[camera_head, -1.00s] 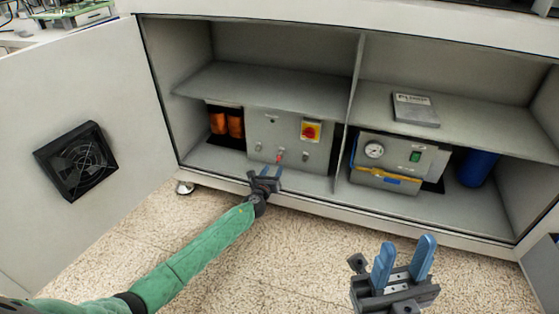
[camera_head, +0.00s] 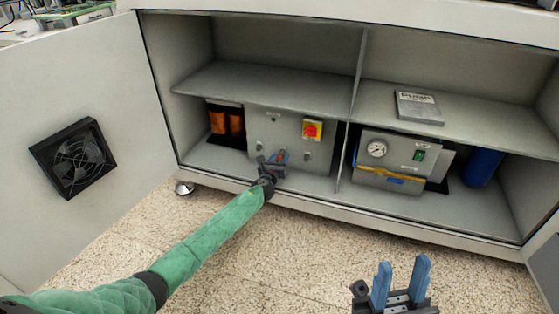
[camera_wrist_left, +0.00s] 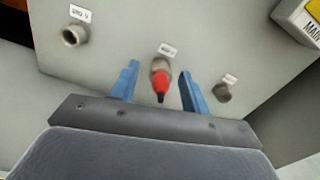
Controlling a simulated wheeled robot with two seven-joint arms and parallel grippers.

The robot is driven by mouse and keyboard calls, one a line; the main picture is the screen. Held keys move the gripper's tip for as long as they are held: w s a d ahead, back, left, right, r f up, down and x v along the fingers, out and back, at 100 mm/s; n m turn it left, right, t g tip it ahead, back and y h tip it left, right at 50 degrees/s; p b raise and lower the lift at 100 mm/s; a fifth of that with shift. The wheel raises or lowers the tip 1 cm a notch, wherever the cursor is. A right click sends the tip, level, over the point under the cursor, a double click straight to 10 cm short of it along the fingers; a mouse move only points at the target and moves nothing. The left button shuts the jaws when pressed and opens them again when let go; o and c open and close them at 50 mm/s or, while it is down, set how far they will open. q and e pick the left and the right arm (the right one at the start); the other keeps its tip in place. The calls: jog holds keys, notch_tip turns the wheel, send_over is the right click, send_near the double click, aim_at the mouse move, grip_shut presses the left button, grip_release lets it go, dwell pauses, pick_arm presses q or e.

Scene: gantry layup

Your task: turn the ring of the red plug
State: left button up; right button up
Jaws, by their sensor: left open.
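The red plug (camera_wrist_left: 161,84) sits in the middle socket of a grey box (camera_head: 265,128) on the lower left shelf. Its grey metal ring (camera_wrist_left: 160,64) shows behind the red body, against the panel. My left gripper (camera_head: 273,158) is at the front of this box. In the left wrist view its open blue fingers (camera_wrist_left: 160,84) stand on either side of the plug, with a gap on each side. In the head view the gripper mostly hides the plug. My right gripper (camera_head: 400,283) is open and empty, above the floor at the lower right.
Two other metal connectors, a left one (camera_wrist_left: 74,35) and a right one (camera_wrist_left: 223,92), flank the plug. A red and yellow switch (camera_head: 313,130) sits above right. A divider (camera_head: 352,105) separates the gauge unit (camera_head: 397,162). The open door (camera_head: 75,100) stands left.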

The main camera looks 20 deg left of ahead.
pick_arm(q)
jog(key=c, duration=1)
